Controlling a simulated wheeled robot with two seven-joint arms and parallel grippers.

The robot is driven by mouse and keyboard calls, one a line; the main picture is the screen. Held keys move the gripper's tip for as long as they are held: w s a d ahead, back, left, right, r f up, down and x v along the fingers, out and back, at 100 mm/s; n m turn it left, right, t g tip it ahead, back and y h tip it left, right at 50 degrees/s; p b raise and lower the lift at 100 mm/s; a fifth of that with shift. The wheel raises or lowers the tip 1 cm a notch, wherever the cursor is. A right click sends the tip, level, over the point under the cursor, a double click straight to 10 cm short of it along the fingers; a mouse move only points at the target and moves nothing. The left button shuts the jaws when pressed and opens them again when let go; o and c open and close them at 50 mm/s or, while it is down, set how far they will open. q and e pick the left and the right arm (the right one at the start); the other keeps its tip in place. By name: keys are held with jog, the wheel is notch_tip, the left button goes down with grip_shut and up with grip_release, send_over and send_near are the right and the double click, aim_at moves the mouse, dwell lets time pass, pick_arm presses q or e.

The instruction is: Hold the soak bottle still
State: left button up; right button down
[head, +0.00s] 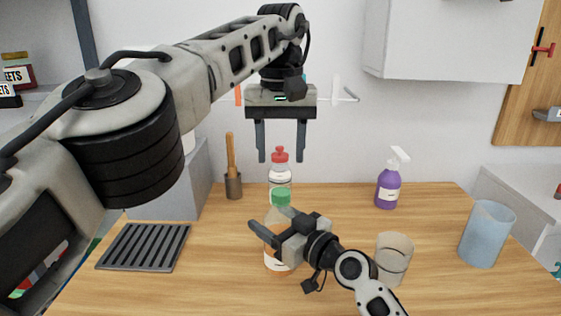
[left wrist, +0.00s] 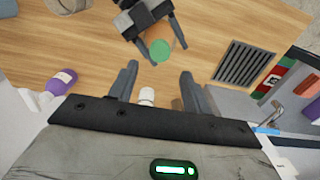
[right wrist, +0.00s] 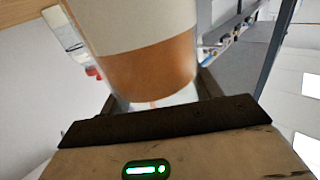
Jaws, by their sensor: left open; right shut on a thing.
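A green-capped bottle of orange liquid (head: 277,264) with a pale label stands upright on the table. My right gripper (head: 268,217) is shut around its upper part. In the right wrist view the bottle (right wrist: 150,65) fills the space between the fingers. In the left wrist view its green cap (left wrist: 160,50) shows. A clear bottle with a red cap (head: 280,172) and white label stands just behind it. My left gripper (head: 281,158) is open and empty, pointing down above or near the red cap. No label reads clearly, so I cannot confirm which is the soak bottle.
A clear glass (head: 393,260) stands close to my right wrist. The table between spray bottle and tumbler is clear.

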aim_at(281, 191)
pick_arm(q)
jog(key=shift+f, duration=3.85)
